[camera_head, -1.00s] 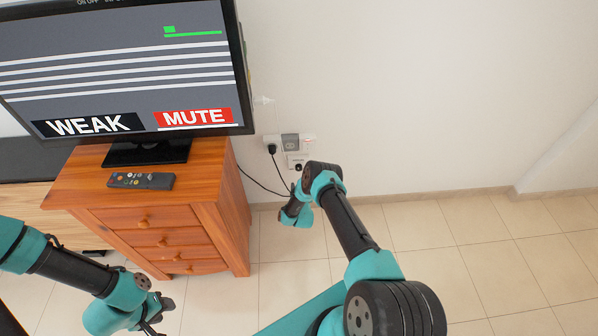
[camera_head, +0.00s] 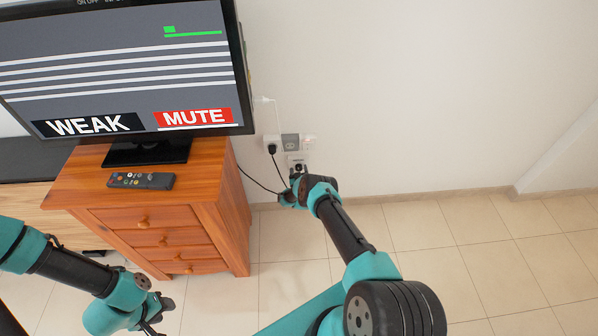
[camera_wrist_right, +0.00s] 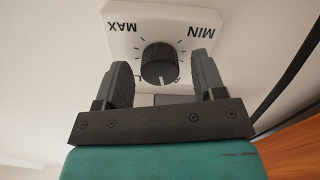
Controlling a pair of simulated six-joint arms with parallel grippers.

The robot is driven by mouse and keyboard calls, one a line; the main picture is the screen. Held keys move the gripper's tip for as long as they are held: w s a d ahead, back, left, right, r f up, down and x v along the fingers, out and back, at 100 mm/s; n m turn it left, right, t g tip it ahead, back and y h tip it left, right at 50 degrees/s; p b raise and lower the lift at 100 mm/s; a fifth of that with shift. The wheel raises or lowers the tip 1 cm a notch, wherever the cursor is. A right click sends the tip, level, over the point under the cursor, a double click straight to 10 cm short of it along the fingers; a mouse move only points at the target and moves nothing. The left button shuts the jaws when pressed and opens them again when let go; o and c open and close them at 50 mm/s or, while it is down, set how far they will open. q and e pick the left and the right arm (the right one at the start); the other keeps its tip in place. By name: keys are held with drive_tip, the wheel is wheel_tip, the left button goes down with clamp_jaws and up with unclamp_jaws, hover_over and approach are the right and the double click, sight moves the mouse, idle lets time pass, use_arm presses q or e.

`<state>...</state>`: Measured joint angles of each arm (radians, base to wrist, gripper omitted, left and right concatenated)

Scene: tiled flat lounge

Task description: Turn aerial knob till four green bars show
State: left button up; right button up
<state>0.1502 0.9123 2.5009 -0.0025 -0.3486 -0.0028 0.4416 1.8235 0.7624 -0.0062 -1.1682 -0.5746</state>
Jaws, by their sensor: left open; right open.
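The aerial knob (camera_wrist_right: 160,64) is a dark ribbed dial on a white plate (camera_wrist_right: 178,18) marked MAX and MIN, seen upside down in the right wrist view. Its white pointer mark faces the bottom of that picture. My right gripper (camera_wrist_right: 161,66) is open, with one finger on each side of the knob; I cannot tell whether they touch it. In the head view my right arm partly hides the wall plate (camera_head: 297,160). The television (camera_head: 120,70) shows one short green block over a thin green line, WEAK and a red MUTE. My left gripper (camera_head: 154,326) is open at the bottom left.
A wooden drawer cabinet (camera_head: 218,185) carries the television and a remote control (camera_head: 141,181). Wall sockets (camera_head: 289,143) with a plug and black cable sit above the knob plate. The tiled floor (camera_head: 430,235) on the right is clear.

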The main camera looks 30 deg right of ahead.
drive_tip(key=c, duration=0.9)
drive_tip(key=shift+m, duration=0.3)
drive_tip(key=m, duration=1.1)
drive_tip(key=shift+m, duration=0.3)
idle(0.4)
